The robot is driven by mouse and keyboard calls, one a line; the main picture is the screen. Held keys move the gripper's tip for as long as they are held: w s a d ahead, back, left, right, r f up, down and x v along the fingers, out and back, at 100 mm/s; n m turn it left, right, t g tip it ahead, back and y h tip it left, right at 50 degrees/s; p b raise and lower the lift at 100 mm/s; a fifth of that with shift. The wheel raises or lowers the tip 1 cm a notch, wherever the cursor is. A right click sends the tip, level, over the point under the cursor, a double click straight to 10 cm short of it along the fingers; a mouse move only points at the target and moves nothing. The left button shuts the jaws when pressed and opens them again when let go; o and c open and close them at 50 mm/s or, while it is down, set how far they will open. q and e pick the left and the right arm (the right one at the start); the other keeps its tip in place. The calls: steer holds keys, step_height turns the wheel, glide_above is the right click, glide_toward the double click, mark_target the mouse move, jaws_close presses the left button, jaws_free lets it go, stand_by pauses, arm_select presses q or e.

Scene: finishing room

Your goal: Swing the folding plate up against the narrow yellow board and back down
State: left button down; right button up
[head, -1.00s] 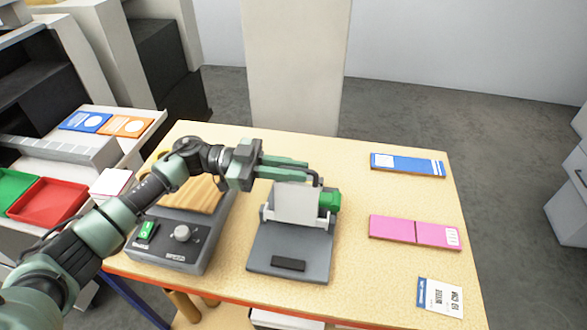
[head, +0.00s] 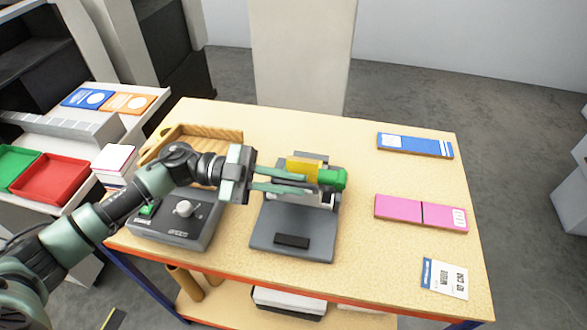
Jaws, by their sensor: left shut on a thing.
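The hinged fixture has a dark grey base (head: 290,222) with a black pad (head: 292,241) at its front. The narrow yellow board (head: 304,168) shows at its upper part, beside a green cylinder-like block (head: 331,179). My left gripper (head: 306,183) reaches in from the left at the yellow board, its fingers shut on the folding plate. The fingers hide most of that plate, so its exact angle cannot be told. My right gripper is not in view.
A grey control box (head: 172,225) with a knob stands left of the fixture, under my left arm. A wooden tray (head: 208,133) is behind it. A blue box (head: 414,145), a pink box (head: 421,213) and a label card (head: 444,278) lie at right.

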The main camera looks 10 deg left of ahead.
arm_select(q)
steer(key=shift+s+f, duration=0.65)
steer(key=shift+s, duration=0.25)
steer(key=c, duration=1.5)
jaws_free()
steer(key=shift+a+b, duration=1.8)
steer(key=shift+a, duration=2.15)
